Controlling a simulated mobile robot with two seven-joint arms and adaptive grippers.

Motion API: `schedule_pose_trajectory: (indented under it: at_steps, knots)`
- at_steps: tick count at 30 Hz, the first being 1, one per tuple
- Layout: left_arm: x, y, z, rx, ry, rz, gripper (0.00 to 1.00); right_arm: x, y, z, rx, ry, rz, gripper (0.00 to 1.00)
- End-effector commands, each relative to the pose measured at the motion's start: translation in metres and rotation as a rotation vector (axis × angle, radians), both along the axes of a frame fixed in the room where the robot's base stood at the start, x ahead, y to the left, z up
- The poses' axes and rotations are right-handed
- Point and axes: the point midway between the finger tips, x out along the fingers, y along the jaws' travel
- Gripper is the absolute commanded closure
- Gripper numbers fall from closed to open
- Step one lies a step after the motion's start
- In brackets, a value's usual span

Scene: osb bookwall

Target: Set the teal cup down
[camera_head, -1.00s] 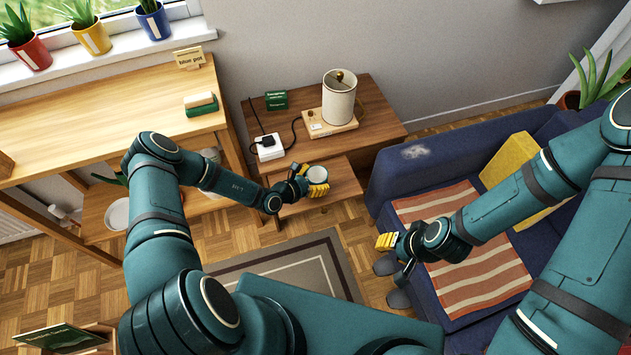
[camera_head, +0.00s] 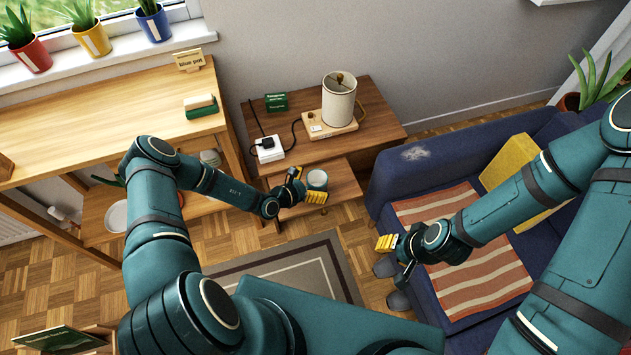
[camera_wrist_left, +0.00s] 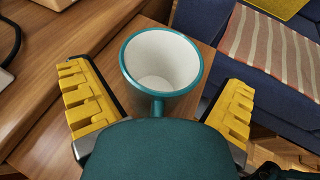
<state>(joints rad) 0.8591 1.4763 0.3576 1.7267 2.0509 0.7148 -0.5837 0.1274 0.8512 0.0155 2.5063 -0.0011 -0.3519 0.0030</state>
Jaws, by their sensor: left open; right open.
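The teal cup (camera_head: 317,181) stands upright on the lower wooden surface (camera_head: 344,184) in front of the side table. In the left wrist view the cup (camera_wrist_left: 160,62) has a white inside, looks empty, and its handle points toward my palm. My left gripper (camera_head: 306,185) is open, with its yellow fingers on either side of the cup; in the left wrist view (camera_wrist_left: 158,104) gaps show between both fingers and the cup. My right gripper (camera_head: 387,243) is open and empty, in front of the sofa, away from the cup.
A lamp (camera_head: 339,101) on a wooden base, a green sign (camera_head: 276,102) and a white socket box (camera_head: 268,149) with cables are on the side table (camera_head: 379,118). The blue sofa (camera_head: 470,148) with a striped blanket is to the right. A wooden desk (camera_head: 110,119) is left.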

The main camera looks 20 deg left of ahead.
Motion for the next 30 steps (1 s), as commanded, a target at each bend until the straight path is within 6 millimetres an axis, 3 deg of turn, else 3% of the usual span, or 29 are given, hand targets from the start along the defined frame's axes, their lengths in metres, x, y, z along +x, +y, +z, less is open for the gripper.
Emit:
schedule_pose_trajectory:
  at_steps: [12, 20, 23, 26, 30]
  knots:
    - [-0.064, 0.044, 0.032, 0.002, 0.001, 0.004, 0.0, -0.004, 0.001, 0.021, 0.002, 0.009, 0.003, 0.61]
    - [-0.084, 0.055, 0.041, 0.002, 0.0, -0.005, 0.0, -0.004, 0.001, 0.024, 0.001, 0.01, 0.002, 0.61]
    - [-0.091, 0.039, 0.048, 0.007, 0.0, -0.087, 0.0, -0.004, 0.001, 0.025, 0.001, 0.01, 0.002, 0.61]
    - [-0.109, 0.004, 0.06, 0.037, 0.008, -0.292, 0.0, -0.004, 0.001, 0.024, 0.001, 0.01, 0.002, 0.61]
    - [-0.161, -0.047, 0.078, 0.153, 0.021, -0.709, 0.0, -0.004, 0.001, 0.024, 0.001, 0.01, 0.002, 0.61]
